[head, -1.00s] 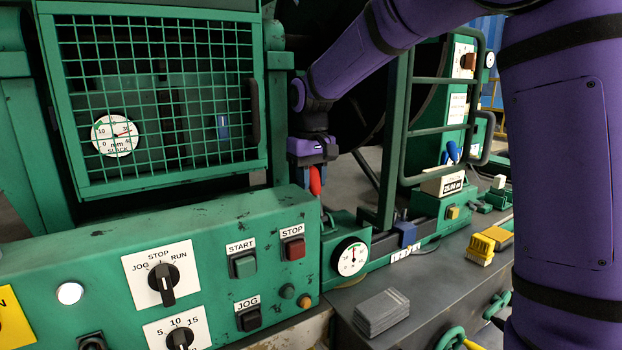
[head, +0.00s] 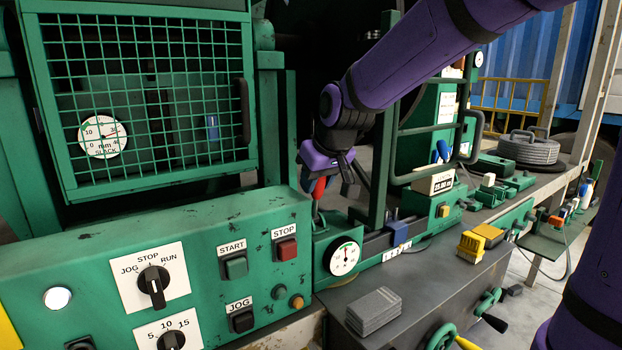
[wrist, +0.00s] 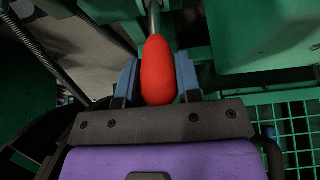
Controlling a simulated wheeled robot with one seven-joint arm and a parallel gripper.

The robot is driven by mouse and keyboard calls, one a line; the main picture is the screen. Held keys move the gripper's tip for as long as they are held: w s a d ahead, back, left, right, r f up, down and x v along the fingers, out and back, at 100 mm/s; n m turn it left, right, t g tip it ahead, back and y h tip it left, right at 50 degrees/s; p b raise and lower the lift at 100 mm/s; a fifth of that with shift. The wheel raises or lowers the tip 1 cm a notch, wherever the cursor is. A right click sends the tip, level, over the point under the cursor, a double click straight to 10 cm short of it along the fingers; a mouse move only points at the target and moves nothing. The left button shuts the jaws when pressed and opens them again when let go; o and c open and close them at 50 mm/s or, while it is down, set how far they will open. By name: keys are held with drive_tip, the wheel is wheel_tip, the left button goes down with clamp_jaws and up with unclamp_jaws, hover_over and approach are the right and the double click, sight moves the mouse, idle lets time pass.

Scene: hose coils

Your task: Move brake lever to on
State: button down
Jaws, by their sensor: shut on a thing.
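The brake lever has a red handle (head: 319,187) on a thin metal rod, rising behind the right end of the control panel. In the wrist view the red handle (wrist: 158,70) sits between the two blue fingers, with the rod running on beyond it. My gripper (head: 317,184) is shut on the red handle, reaching it from above. In the head view the fingers partly cover the handle. The lever's base is partly hidden behind the panel, and no on or off marking can be read.
The green control panel (head: 205,250) with knobs and buttons stands in front and left of the lever. A mesh guard (head: 150,100) is at the left. A white dial (head: 344,258) and green rail frame (head: 400,130) stand close on the right. Grey plates (head: 374,311) lie on the bench.

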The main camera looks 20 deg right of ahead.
drive_tip(key=shift+s+d+f, duration=0.15)
drive_tip(key=shift+s+f, duration=0.05)
drive_tip(key=shift+s, duration=0.4)
drive_tip(key=shift+s+d+f, duration=0.1)
drive_tip(key=shift+s+f, duration=0.05)
drive_tip(key=shift+s, duration=0.55)
drive_tip(key=c, duration=0.8)
unclamp_jaws()
drive_tip(key=shift+c, duration=0.2)
drive_tip(key=v, duration=1)
drive_tip(key=shift+s+r, duration=0.2)
drive_tip(key=shift+r, duration=0.15)
